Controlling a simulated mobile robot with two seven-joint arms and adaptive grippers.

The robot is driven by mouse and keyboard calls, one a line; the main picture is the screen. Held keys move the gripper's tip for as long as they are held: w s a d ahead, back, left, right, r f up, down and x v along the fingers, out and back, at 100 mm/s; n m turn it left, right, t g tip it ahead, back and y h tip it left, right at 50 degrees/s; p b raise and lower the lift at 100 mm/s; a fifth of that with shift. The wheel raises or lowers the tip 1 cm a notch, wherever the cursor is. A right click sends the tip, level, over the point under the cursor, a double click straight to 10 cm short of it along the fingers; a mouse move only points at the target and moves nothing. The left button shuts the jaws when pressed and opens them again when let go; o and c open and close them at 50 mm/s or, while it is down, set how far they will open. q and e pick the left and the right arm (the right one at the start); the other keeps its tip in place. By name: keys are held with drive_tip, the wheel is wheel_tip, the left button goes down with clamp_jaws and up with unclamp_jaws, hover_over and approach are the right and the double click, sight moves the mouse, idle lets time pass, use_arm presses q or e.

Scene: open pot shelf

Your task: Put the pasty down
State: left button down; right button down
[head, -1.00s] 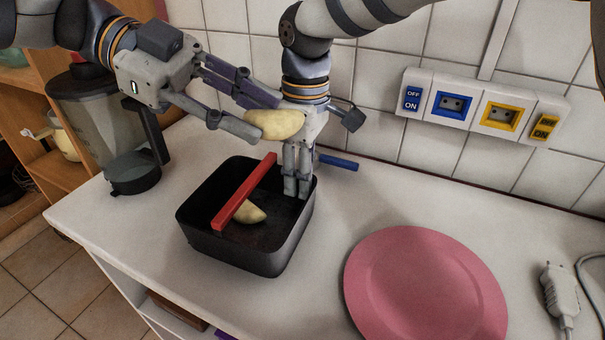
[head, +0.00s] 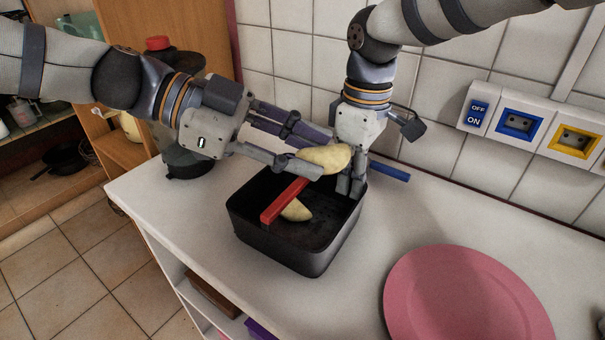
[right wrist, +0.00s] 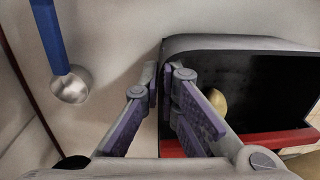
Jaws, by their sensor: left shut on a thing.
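My left gripper (head: 305,149) is shut on a pale yellow pasty (head: 328,157) and holds it above the back part of a black tin (head: 290,256). A second pasty (head: 297,211) lies inside the tin, partly hidden by a red bar (head: 284,200) that spans it. That pasty also shows in the right wrist view (right wrist: 218,102). My right gripper (head: 350,186) points down at the tin's back right corner. In the right wrist view its fingers (right wrist: 163,78) stand close on either side of the tin's wall.
A pink plate (head: 465,300) lies on the white counter to the right. A blue-handled ladle (right wrist: 68,80) lies behind the tin by the tiled wall. A dark jug with a red lid (head: 180,90) stands behind my left arm. Counter between tin and plate is clear.

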use_arm(q)
drive_tip(key=shift+f, duration=1.4)
drive_tip(key=shift+f, duration=0.55)
drive_tip(key=c, duration=1.2)
unclamp_jaws()
drive_tip(key=r+v, duration=0.1)
drive_tip(key=v, duration=1.1)
